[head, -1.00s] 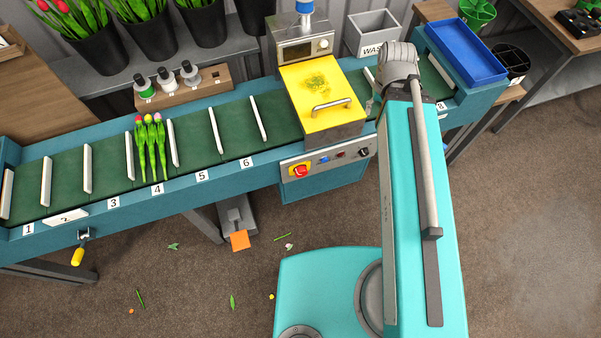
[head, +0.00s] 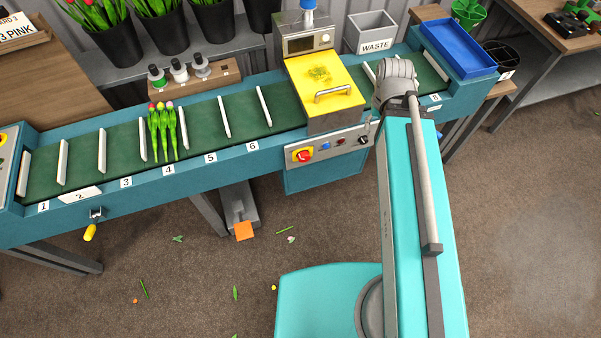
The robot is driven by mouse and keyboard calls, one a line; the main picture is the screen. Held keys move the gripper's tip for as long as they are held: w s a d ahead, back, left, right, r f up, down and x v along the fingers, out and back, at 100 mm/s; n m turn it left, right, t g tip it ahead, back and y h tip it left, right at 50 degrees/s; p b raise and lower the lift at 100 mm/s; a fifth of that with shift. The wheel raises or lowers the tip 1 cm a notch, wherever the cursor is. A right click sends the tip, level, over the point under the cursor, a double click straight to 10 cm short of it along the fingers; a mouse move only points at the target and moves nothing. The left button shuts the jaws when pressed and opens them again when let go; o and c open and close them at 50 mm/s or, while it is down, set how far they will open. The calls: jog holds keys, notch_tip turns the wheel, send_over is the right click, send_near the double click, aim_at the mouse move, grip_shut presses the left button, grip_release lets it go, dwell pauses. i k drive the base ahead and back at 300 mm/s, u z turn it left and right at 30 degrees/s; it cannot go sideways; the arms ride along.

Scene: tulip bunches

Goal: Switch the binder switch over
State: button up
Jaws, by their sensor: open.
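The binder (head: 328,85) is a machine with a yellow cover and handle, standing over the green conveyor belt. On its grey front panel (head: 325,150) are a red stop button on a yellow plate (head: 303,155), a blue button (head: 325,146), a small dark red button (head: 341,142) and a black rotary switch (head: 363,140) at the right end. The switch is close to the left edge of my arm, and its setting is too small to read. My gripper is not clearly in view; my turquoise arm hides the space right of the panel.
A tulip bunch (head: 162,130) lies on the belt (head: 90,165) near slot 4, between white dividers. A blue tray (head: 458,52) and a grey waste bin (head: 370,32) stand at the back right. An orange pedal (head: 243,231) is on the floor under the conveyor.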

aim_at(303, 157)
jog(key=z, duration=0.05)
jog(key=k, duration=1.9)
jog(key=u, duration=0.65)
jog(key=i, duration=1)
jog(key=u, duration=0.05)
